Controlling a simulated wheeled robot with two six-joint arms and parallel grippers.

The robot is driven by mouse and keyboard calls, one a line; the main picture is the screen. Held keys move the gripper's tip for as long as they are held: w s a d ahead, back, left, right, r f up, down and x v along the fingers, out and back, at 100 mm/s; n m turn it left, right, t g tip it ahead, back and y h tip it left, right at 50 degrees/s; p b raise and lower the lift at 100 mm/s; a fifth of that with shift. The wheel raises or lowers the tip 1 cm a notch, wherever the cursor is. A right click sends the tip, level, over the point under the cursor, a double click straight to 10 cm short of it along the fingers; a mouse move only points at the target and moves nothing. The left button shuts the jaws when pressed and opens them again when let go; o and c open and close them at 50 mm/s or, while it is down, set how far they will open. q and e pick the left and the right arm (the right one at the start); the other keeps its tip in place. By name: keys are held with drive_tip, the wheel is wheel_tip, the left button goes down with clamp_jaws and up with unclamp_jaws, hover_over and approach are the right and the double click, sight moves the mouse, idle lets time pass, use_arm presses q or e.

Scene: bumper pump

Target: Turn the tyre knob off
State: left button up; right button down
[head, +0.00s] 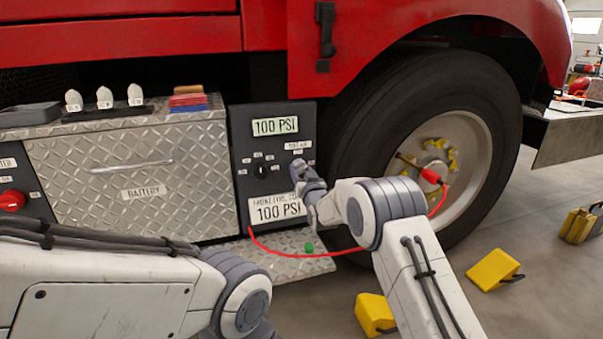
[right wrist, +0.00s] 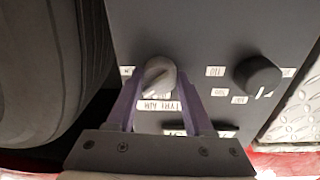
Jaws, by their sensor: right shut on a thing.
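The tyre knob (right wrist: 160,76) is a light grey knob on the dark control panel (head: 242,125), beside an upside-down label in the right wrist view that seems to read "TYRE AIR". My right gripper (right wrist: 159,80) has its two purple fingers on either side of this knob and is shut on it. In the head view the right gripper (head: 299,170) is at the right side of the panel and largely covers the knob. The panel's upper display (head: 275,126) and lower display (head: 277,208) both read "100 PSI". My left arm shows, but its gripper is out of view.
A black knob (head: 261,171) sits left of the gripper. A red hose (head: 290,254) runs from below the panel to the front wheel (head: 440,150). Yellow chocks (head: 493,270) lie on the floor.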

drive_tip(key=n+b, duration=0.1)
drive_tip(key=n, duration=0.5)
drive_tip(key=shift+d+f+y, duration=0.1)
drive_tip(key=shift+d+y, duration=0.05)
drive_tip(key=shift+y, duration=0.25)
drive_tip(key=n, duration=0.5)
drive_tip(key=shift+y+b, duration=0.3)
drive_tip(key=shift+b, duration=0.1)
drive_tip(key=shift+c, duration=1.4)
unclamp_jaws()
